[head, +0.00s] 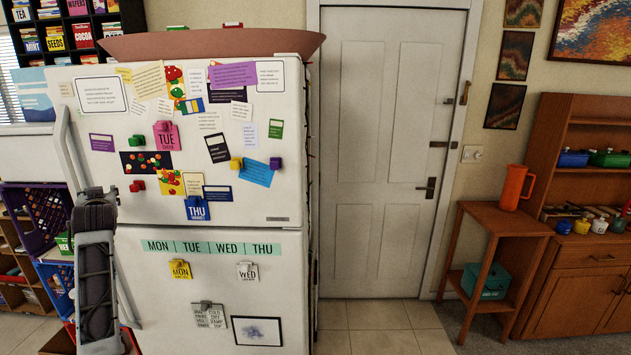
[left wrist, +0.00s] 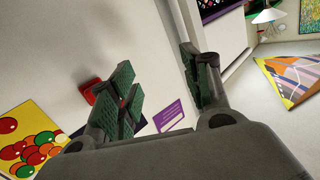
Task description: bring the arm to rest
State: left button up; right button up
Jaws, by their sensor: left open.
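My left arm (head: 97,270) rises at the left of the head view, in front of the white fridge (head: 215,320). Its gripper cannot be made out there. In the left wrist view my left gripper (left wrist: 157,68) has its green-padded fingers spread apart, with nothing between them. A white surface (left wrist: 60,50) lies behind the fingers, with a red magnet (left wrist: 90,92) beside the left finger. A purple card (left wrist: 168,115) and a fruit picture (left wrist: 30,140) are also on it. I cannot tell whether the fingers touch anything. My right gripper is in neither view.
The fridge doors carry many cards and magnets, including THU (head: 198,210), MON (head: 180,270) and WED (head: 247,271). A purple crate (head: 40,212) stands left of the fridge. A door (head: 385,150) and clear tiled floor (head: 375,318) lie to the right, then a wooden side table (head: 505,222).

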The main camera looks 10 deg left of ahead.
pick_arm(q)
jog(key=s+d+f+m+g+h, duration=0.1)
jog(key=s+d+f+m+h, duration=0.25)
jog(key=d+f, duration=1.05)
jog(key=s+d+f+m+g+h, duration=0.15)
jog(key=d+f+m+h, duration=0.25)
jog(key=d+f, duration=0.9)
jog(key=s+d+f+m+g+h, duration=0.15)
jog(key=s+d+f, duration=0.25)
jog(key=s+d, duration=0.4)
jog(key=s+d+f+m+g+h, duration=0.1)
jog(key=s+d+f+g+h, duration=0.1)
jog(key=s+d+f, duration=0.45)
jog(key=s+d+f+m+g+h, duration=0.1)
jog(key=s+d+f+g+h, duration=0.15)
jog(key=s+d, duration=0.65)
jog(key=s+a+f, duration=0.1)
jog(key=s+f, duration=0.2)
jog(key=f, duration=3)
jog(key=s+a+f+g, duration=0.1)
jog(key=s+a+f, duration=0.1)
jog(key=s+f, duration=0.8)
jog(key=s+a+f, duration=0.2)
jog(key=s+f, duration=0.8)
jog(key=s, duration=0.2)
jog(key=shift+s+f+g+y+b, duration=0.2)
jog(key=shift+s+g+y+b, duration=0.05)
jog(key=shift+g+y+b, duration=0.1)
